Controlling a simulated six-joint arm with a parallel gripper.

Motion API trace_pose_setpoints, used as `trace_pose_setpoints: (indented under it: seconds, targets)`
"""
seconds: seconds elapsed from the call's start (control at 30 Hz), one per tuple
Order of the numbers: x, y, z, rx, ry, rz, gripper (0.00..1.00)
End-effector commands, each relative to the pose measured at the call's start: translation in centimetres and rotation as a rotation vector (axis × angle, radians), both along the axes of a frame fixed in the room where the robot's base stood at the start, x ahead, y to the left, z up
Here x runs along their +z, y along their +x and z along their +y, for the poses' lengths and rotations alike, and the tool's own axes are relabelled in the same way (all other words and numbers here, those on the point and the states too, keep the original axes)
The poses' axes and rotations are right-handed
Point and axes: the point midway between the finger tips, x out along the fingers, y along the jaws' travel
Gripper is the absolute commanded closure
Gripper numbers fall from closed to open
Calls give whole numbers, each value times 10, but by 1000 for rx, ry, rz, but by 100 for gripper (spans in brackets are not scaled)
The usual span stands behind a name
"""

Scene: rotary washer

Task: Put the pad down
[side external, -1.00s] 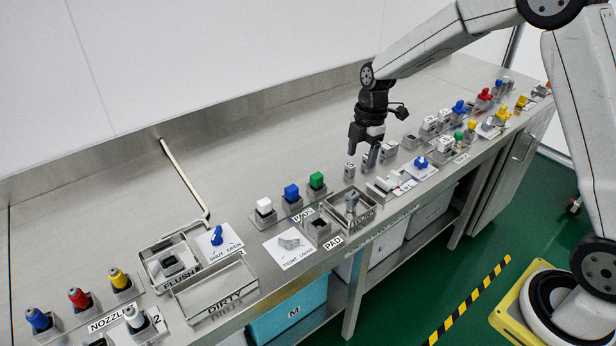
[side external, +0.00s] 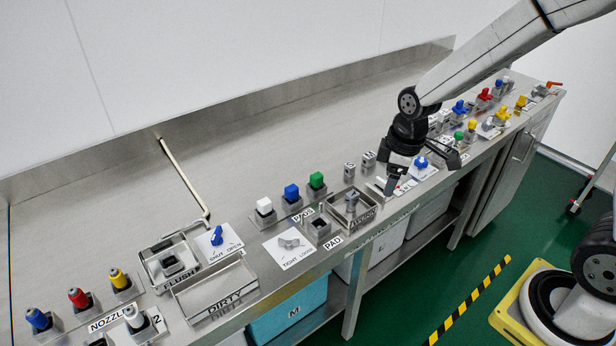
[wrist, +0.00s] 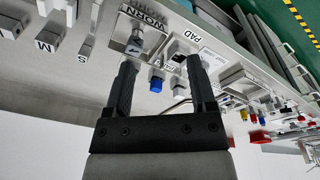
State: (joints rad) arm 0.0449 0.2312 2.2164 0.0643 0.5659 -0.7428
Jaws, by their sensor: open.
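My gripper (side external: 422,174) is open and empty, in front of the labelled blocks and over the front part of the bench; the wrist view shows bare space between its fingers (wrist: 162,66). The WORN tray (side external: 372,212) holds a small upright grey piece (side external: 351,200), possibly the worn pad; I cannot tell for sure. The tray (wrist: 125,30) and grey piece (wrist: 134,45) also show in the wrist view, beyond the left finger. The grey PAD holder (side external: 319,231) stands left of the tray. White (side external: 264,206), blue (side external: 291,193) and green (side external: 316,181) blocks stand in holders behind it.
Small grey blocks marked S (side external: 349,171) and M (side external: 368,160) stand behind the WORN tray. A TIGHT/LOOSE knob plate (side external: 290,247), the FLUSH basin (side external: 170,263) and DIRTY tray (side external: 215,292) lie to the left. A blue knob (side external: 421,162) is close beside my gripper.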

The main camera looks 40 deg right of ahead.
Motion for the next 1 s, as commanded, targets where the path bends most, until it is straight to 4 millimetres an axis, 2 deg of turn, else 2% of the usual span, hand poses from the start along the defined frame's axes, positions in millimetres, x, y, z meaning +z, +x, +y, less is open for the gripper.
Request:
trace_pose_setpoints:
  seconds: [0.3,0.5,0.67,1.0]
  targets:
    - [-3,-54,7,-407,46,-58,28]
    - [-6,-76,10,-581,76,-82,28]
    - [-7,-83,10,-635,88,-88,28]
    - [-7,-83,10,-640,89,-89,28]
